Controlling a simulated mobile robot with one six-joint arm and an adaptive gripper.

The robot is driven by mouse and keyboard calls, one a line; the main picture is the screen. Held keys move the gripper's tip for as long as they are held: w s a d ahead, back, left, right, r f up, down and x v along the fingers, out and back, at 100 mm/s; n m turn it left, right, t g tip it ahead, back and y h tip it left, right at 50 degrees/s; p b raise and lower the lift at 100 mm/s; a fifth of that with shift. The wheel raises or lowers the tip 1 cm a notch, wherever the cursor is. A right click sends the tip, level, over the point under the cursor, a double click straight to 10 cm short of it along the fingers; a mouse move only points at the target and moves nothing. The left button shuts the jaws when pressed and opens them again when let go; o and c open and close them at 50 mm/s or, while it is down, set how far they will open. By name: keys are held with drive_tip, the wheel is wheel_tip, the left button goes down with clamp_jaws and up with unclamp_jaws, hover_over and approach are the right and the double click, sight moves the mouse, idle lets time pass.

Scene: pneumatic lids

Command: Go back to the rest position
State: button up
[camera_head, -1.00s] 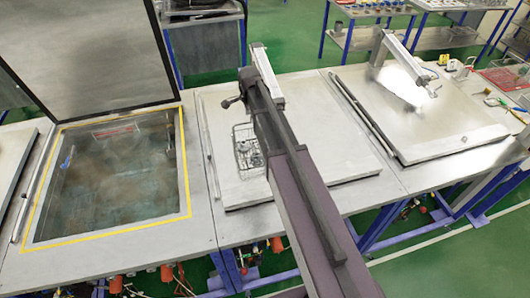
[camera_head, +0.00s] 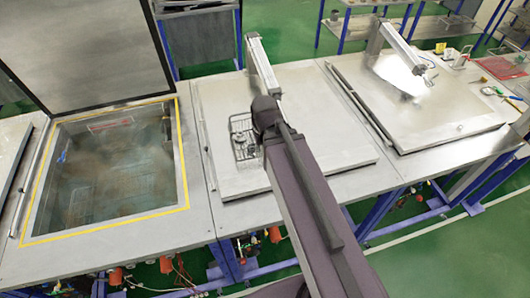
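My dark purple arm (camera_head: 315,215) reaches up from the bottom right, and its dark joint (camera_head: 265,112) lies in front of the middle bench. My gripper does not show; it may be hidden behind the arm. The left tank (camera_head: 186,170) has a yellow border, and its lid (camera_head: 80,45) stands raised. The middle lid (camera_head: 335,115) and the right lid (camera_head: 455,125) lie shut. A wire basket (camera_head: 240,128) with metal parts rests on the middle lid, partly covered by my arm.
Silver lid arms rise behind the middle lid (camera_head: 262,65) and the right lid (camera_head: 405,45). A red tray (camera_head: 502,68) and small tools lie at the far right. Other tables stand at the back. Green floor (camera_head: 470,255) is clear at the front right.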

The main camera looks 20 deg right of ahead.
drive_tip(key=shift+s, duration=0.3)
wheel_tip(320, 180, down, 23)
drive_tip(key=b, duration=2.3)
